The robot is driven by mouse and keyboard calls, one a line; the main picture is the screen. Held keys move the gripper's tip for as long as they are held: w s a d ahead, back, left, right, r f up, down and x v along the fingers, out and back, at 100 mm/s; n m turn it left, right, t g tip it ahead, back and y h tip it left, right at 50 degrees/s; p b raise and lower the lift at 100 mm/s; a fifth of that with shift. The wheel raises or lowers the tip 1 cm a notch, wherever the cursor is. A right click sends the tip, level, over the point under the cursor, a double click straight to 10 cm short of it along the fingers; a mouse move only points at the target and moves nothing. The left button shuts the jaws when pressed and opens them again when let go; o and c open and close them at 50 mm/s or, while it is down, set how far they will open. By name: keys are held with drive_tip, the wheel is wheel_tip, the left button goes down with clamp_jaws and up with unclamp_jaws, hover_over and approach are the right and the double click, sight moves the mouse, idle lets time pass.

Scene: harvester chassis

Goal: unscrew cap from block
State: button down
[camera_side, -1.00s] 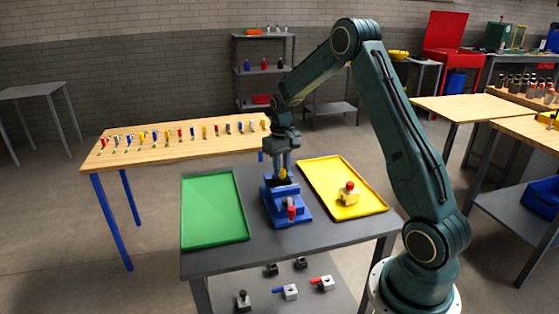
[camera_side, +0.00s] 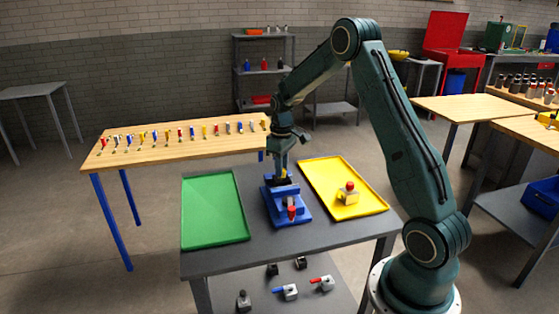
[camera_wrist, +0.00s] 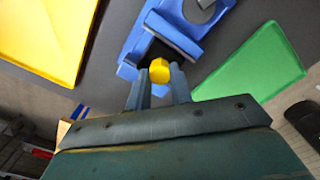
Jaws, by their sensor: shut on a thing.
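My gripper (camera_side: 280,171) points down over the blue vise (camera_side: 288,208) on the grey table. In the wrist view the two fingers (camera_wrist: 158,85) close on a yellow cap (camera_wrist: 159,70). The cap is at the end of the blue vise (camera_wrist: 136,52), beside a dark part (camera_wrist: 175,40). In the side view a black block (camera_side: 281,181) sits in the vise just under the fingertips. The fingers hide the cap there. I cannot tell whether the cap is still seated on the block.
An empty green tray (camera_side: 213,210) lies to the left. The vise's red-ended handle (camera_side: 291,212) faces the front.

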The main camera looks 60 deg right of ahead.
idle(0.4)
drive_tip(key=shift+n, duration=2.5)
drive_tip(key=shift+n, duration=2.6)
drive_tip(key=shift+n, duration=0.3)
drive_tip(key=shift+n, duration=0.3)
drive_tip(key=shift+r, duration=0.1)
drive_tip(key=shift+r, duration=1.15)
